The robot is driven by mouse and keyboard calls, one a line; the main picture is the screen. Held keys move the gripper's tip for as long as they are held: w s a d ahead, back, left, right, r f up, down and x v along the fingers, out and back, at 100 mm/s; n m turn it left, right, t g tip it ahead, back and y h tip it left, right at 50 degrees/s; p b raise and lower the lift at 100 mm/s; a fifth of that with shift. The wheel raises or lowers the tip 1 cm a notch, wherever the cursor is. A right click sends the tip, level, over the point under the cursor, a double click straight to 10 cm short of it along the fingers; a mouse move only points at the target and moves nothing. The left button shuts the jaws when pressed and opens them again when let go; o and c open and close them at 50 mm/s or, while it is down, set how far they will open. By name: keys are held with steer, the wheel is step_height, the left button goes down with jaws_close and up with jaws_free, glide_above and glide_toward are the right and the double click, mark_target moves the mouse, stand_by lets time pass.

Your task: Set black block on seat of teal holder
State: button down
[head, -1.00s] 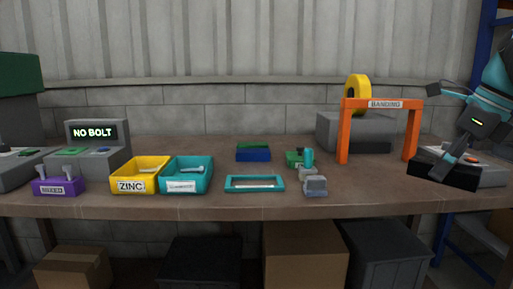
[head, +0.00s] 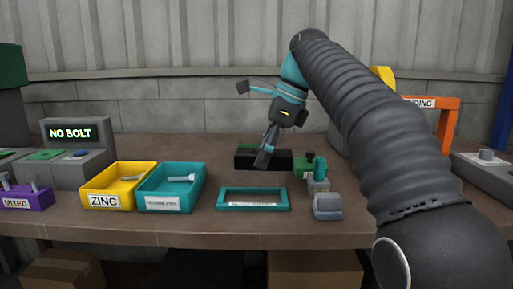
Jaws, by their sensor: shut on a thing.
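The black block (head: 246,161) is in my gripper (head: 266,154), which is shut on it from above. The block looks level, its long side across the picture. The teal holder (head: 221,200) is a low rectangular frame near the front of the bench, with a white label on its front. Its seat is empty. The block appears behind the holder and apart from it; I cannot tell how high it is above the bench. It covers most of the blue and green block behind it.
A teal bin (head: 172,203) and a yellow bin (head: 108,202) stand left of the holder. A grey block (head: 327,207) and a small green piece with a teal cylinder (head: 320,168) stand to its right. The orange banding arch (head: 447,120) is partly hidden behind my arm.

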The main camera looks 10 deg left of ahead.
mark_target(249, 200)
steer(key=shift+s+a+f+n, duration=0.15)
steer(key=shift+a+n, duration=0.25)
steer(key=shift+a, duration=0.85)
steer(key=shift+f, duration=1.7)
steer(key=shift+f+b, duration=0.7)
steer(key=shift+f, duration=0.5)
steer(key=shift+p, duration=0.75)
steer(key=shift+f+b, duration=0.65)
steer(key=shift+f, duration=0.5)
steer(key=shift+d+f, duration=0.1)
steer(key=shift+f, duration=0.35)
steer(key=shift+c, duration=1.3)
jaws_free()
